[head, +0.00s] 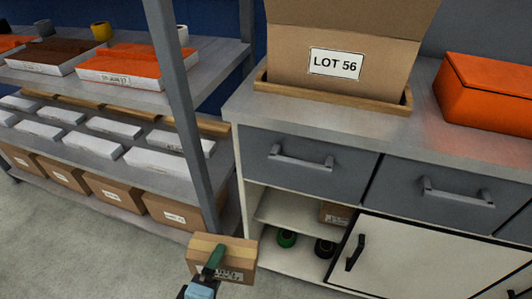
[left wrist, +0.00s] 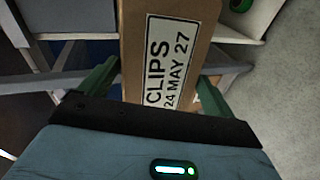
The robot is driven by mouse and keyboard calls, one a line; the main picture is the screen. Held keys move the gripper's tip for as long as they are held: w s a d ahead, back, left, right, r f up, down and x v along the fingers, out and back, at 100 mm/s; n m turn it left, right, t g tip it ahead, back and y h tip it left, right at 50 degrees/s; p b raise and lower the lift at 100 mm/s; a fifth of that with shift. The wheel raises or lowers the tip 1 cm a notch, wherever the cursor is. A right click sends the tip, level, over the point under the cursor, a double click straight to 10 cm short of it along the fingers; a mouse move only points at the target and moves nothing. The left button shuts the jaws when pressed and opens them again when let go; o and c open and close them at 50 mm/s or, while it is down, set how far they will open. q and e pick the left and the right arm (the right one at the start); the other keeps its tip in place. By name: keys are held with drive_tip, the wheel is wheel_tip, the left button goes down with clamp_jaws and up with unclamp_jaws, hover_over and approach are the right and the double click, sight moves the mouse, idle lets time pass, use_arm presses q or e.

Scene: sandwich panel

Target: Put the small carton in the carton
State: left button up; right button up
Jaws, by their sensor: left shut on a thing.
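My left gripper (head: 213,262) is shut on a small brown carton (head: 238,252), held in front of the shelf rack and the cabinet. In the left wrist view, the small carton (left wrist: 185,50) sits between the two green fingers, and its white label reads "CLIPS 24 MAY 27". The large carton (head: 292,62), labelled "LOT 56", stands upright on the grey counter in a shallow wooden tray (head: 340,104). The inside of the large carton is not clearly visible. The held carton is lower than the counter top and apart from the large carton. My right gripper is not in view.
An orange box (head: 485,95) stands on the counter (head: 235,105) at the right. The cabinet below has drawers, a door and an open compartment with green and black round items and another small box (head: 335,214). A rack post (head: 185,110) stands left of the counter.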

use_arm(q)
drive_tip(key=a+r+n+y+p, duration=0.1)
drive_tip(key=a+r+p, duration=0.2)
drive_tip(key=r, duration=0.9)
drive_tip(key=w+a+r+y+p, duration=0.1)
drive_tip(key=a+r+p, duration=0.3)
drive_tip(key=r+p, duration=0.6)
drive_tip(key=a+r+n+y+p, duration=0.1)
drive_tip(key=a+r+p, duration=0.2)
drive_tip(key=r, duration=1.3)
drive_tip(key=p, duration=0.3)
drive_tip(key=shift+w+a+n, duration=0.25)
drive_tip(key=shift+w+n, duration=0.05)
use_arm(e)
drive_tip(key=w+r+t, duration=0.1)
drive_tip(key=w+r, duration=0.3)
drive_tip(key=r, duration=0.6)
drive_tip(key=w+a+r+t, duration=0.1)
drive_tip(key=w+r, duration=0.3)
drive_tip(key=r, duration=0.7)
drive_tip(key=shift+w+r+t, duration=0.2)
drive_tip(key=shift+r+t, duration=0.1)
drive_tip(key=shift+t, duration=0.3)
use_arm(q)
drive_tip(key=shift+f, duration=0.1)
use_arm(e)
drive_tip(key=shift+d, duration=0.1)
